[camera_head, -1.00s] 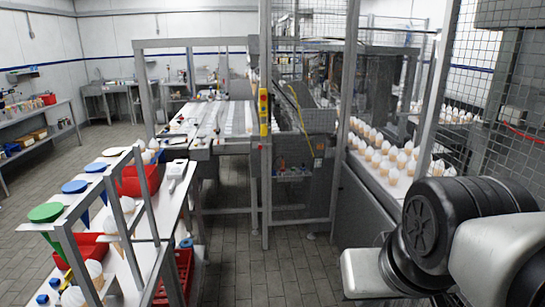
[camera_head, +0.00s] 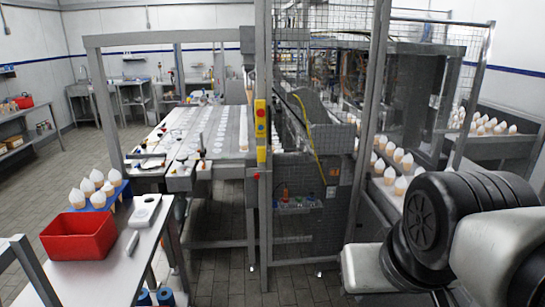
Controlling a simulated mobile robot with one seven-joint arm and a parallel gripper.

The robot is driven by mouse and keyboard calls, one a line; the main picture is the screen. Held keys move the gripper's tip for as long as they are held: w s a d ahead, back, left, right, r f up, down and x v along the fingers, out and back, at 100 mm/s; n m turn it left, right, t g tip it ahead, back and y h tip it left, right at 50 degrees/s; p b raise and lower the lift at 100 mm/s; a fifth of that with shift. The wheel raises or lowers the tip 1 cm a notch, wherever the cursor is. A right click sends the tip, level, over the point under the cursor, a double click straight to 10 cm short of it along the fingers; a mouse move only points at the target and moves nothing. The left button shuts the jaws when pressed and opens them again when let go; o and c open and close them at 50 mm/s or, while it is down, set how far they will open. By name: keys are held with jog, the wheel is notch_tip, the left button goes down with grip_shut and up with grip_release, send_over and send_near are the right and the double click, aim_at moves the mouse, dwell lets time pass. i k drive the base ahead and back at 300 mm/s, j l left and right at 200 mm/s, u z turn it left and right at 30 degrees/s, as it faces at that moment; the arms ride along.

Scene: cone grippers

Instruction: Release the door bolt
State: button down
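A mesh-panelled guard with grey posts stands in the middle of the head view. A yellow unit (camera_head: 261,130) with red parts is mounted on its front post (camera_head: 264,210); I cannot tell whether it includes the door bolt. A small red part shows lower on that post. No bolt can be made out clearly, nor whether one is drawn or shut. My arm's dark joint and pale links fill the lower right. My gripper is not in view.
A white table (camera_head: 95,270) with a red bin (camera_head: 80,235) and white-topped cones (camera_head: 98,190) is at lower left. A conveyor table (camera_head: 200,140) stands behind it. A cone line (camera_head: 390,205) runs at right. Tiled floor (camera_head: 225,270) is clear before the guard.

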aim_at(257, 174)
jog(key=i, duration=2.7)
jog(key=u, duration=0.25)
